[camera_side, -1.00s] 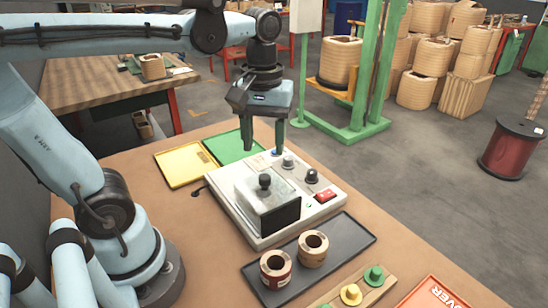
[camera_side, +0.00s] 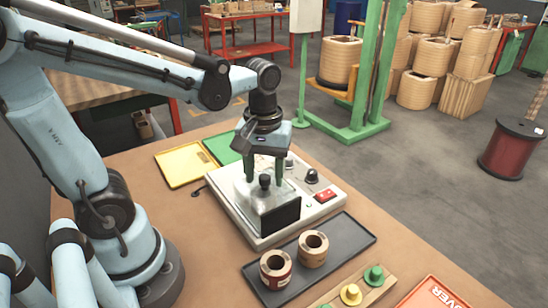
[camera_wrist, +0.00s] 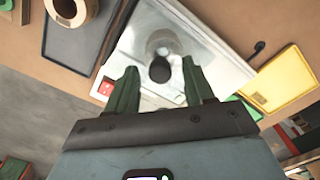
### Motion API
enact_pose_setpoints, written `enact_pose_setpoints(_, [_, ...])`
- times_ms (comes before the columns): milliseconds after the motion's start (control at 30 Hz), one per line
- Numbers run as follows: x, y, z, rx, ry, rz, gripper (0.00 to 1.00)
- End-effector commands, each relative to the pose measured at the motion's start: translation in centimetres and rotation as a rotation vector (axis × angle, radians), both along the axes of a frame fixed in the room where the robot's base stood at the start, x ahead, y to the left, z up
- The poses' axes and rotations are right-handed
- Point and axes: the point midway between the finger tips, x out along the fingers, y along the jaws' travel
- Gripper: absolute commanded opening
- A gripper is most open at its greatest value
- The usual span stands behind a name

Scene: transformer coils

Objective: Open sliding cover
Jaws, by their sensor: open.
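The sliding cover (camera_side: 249,196) is a clear box-like lid with a black knob (camera_side: 265,181) on top and a dark front panel (camera_side: 281,216). It sits on the white test device (camera_side: 240,225). My gripper (camera_side: 264,178) is open, fingers pointing down, just behind and above the knob in the side view. In the wrist view my gripper (camera_wrist: 160,85) shows two green fingers apart, with the knob (camera_wrist: 160,70) between and slightly beyond their tips. I cannot tell whether a finger touches the cover.
The device carries dark knobs (camera_side: 312,176) and a red switch (camera_side: 326,195). A dark tray (camera_side: 345,240) with two coils (camera_side: 313,249) lies in front. A yellow tray (camera_side: 186,164) and a green tray (camera_side: 222,147) lie behind. An orange tray (camera_side: 433,293) is at front right.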

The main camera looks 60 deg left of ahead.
Motion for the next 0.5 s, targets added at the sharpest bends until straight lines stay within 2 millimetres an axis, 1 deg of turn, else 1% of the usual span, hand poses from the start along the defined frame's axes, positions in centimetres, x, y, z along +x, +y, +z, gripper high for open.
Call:
enact_pose_setpoints(33, [0.0,0.0,0.01,0.0,0.0,0.0,0.53])
enact_pose_setpoints(367, [0.0,0.0,0.02,0.0,0.0,0.0,0.02])
enact_pose_setpoints(400, [0.0,0.0,0.03,0.0,0.0,0.0,0.0])
enact_pose_setpoints(500, [0.0,0.0,0.03,0.0,0.0,0.0,0.0])
